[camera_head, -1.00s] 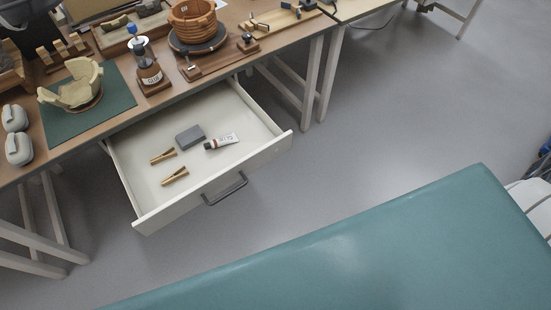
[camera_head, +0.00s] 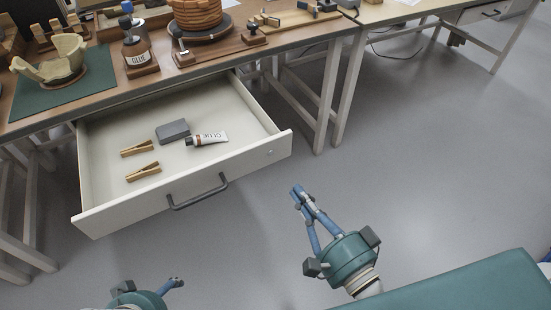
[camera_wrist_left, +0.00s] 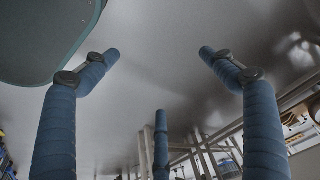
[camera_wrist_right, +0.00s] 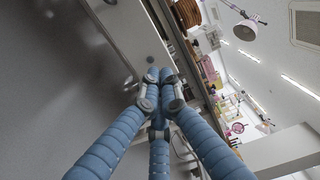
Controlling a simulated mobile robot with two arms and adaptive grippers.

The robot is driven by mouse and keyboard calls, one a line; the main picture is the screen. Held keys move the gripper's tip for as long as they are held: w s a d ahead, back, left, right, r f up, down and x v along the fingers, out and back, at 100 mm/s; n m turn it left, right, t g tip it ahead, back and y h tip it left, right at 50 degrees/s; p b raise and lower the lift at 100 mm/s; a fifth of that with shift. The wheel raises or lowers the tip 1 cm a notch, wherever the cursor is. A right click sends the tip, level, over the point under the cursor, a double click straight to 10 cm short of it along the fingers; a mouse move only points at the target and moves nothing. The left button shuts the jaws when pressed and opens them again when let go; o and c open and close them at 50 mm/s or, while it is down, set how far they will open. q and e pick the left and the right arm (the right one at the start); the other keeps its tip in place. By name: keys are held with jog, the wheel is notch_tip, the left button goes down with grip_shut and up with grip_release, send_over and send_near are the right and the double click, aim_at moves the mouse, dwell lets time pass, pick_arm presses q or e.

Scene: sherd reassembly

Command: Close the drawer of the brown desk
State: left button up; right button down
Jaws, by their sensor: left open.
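The white drawer (camera_head: 235,168) of the brown desk (camera_head: 100,98) stands pulled out in the head view. Its dark bar handle (camera_head: 198,192) is on the front panel. My right gripper (camera_head: 298,190) is in front of the drawer, to the right of the handle and apart from the panel. Its fingers are together and hold nothing; they also show closed in the right wrist view (camera_wrist_right: 160,72), with a pale panel beyond them. My left gripper (camera_head: 178,283) is low in the head view, below the drawer, partly cut off. In the left wrist view its fingers (camera_wrist_left: 158,52) are spread and empty.
The drawer holds a grey block (camera_head: 173,130), a glue tube (camera_head: 207,139) and two wooden clips (camera_head: 140,160). A teal surface (camera_head: 470,290) lies at lower right. Grey floor is clear right of the drawer.

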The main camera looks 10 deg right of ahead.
aim_at(265, 146)
jog(key=p+x, duration=0.2)
jog(key=x, duration=1)
jog(key=shift+w+a+p, duration=0.1)
jog(key=shift+w+p, duration=0.05)
jog(key=shift+p, duration=0.2)
pick_arm(q)
jog(key=s+x, duration=0.1)
jog(key=x, duration=0.8)
jog(key=shift+s+f+g, duration=0.15)
jog(key=shift+s+g, duration=0.05)
jog(key=shift+g, duration=0.1)
pick_arm(e)
jog(key=shift+w+a+f, duration=0.1)
jog(key=shift+w+a, duration=0.05)
jog(key=shift+w, duration=0.45)
pick_arm(q)
jog(key=shift+d, duration=0.1)
